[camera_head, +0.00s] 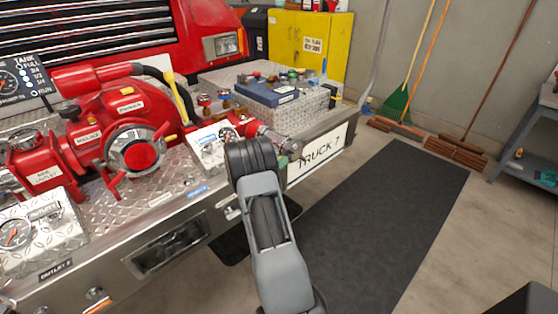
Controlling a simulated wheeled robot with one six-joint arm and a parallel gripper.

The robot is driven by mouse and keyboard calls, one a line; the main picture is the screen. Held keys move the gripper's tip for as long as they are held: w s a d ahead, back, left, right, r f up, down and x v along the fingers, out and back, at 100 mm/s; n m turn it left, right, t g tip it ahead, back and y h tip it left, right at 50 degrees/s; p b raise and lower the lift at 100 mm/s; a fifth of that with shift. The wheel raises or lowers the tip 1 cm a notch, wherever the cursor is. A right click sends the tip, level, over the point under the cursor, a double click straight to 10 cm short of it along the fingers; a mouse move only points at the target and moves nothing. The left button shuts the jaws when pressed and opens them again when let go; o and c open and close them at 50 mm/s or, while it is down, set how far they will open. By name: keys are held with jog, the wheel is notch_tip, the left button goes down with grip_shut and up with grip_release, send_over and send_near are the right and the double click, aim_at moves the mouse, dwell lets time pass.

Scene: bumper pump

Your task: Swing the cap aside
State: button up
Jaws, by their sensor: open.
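A large round cap (136,150) with a chrome rim and a red centre faces me on the red pump (95,125), with red lugs at its edge. It looks seated on the pump body. Smaller red fittings (240,121) and a metal cylinder sit farther right, partly behind my arm. I cannot tell for sure which of these is the cap. My arm rises from the bottom centre to a black joint in front of the bumper, right of the large cap. My gripper does not show; the arm hides it.
The diamond-plate bumper (185,185) carries gauge panels (45,225) and a blue box (268,91) on a metal chest. A dark mat (385,220) lies on open floor at right. Brooms (398,100) lean on the wall; a grey bench (535,130) stands far right.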

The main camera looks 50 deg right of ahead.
jog(key=shift+d, duration=0.2)
jog(key=shift+c, duration=0.4)
grip_shut()
